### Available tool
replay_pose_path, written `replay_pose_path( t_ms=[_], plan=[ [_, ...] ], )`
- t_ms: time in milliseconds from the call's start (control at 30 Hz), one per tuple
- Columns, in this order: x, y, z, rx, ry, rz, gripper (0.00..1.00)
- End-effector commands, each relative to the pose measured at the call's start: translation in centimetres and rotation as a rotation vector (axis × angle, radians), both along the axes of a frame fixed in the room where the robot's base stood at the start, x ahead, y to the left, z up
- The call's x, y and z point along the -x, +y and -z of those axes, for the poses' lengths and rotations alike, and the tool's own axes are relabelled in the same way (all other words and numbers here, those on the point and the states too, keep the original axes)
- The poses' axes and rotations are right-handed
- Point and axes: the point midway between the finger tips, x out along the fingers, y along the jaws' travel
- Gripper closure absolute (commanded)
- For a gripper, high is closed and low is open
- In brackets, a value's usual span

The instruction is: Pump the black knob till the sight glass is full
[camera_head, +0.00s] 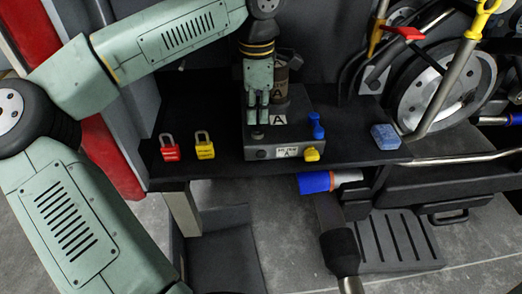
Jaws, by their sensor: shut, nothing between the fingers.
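A dark grey pump box (236,146) with a white label marked A on its front sits on the black bench. A small dark round knob (258,134) shows on its top near the front; I take it for the black knob, but it is small here. My gripper (257,122) points down just behind and above this knob, its fingers shut and empty. I cannot tell whether the fingertips touch the knob or box. Behind the gripper stands a brownish cylinder (281,76) with a label A, partly hidden. No sight glass level can be made out.
A blue valve (317,126) and a yellow knob (311,154) are at the box's right. Red (169,148) and yellow (204,146) padlocks stand left on the bench (225,176). A blue block (385,137) lies right, near a large wheel (442,95) and levers.

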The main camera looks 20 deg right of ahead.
Motion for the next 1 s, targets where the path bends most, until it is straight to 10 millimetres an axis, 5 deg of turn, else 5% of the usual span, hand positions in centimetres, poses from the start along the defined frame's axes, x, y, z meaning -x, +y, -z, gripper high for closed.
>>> replay_pose_path(
  t_ms=[500,1000],
  plan=[
    [0.0,0.0,0.8,-0.003,0.002,0.000,1.00],
    [0.0,0.0,-3.1,-0.002,0.002,0.001,1.00]
  ],
)
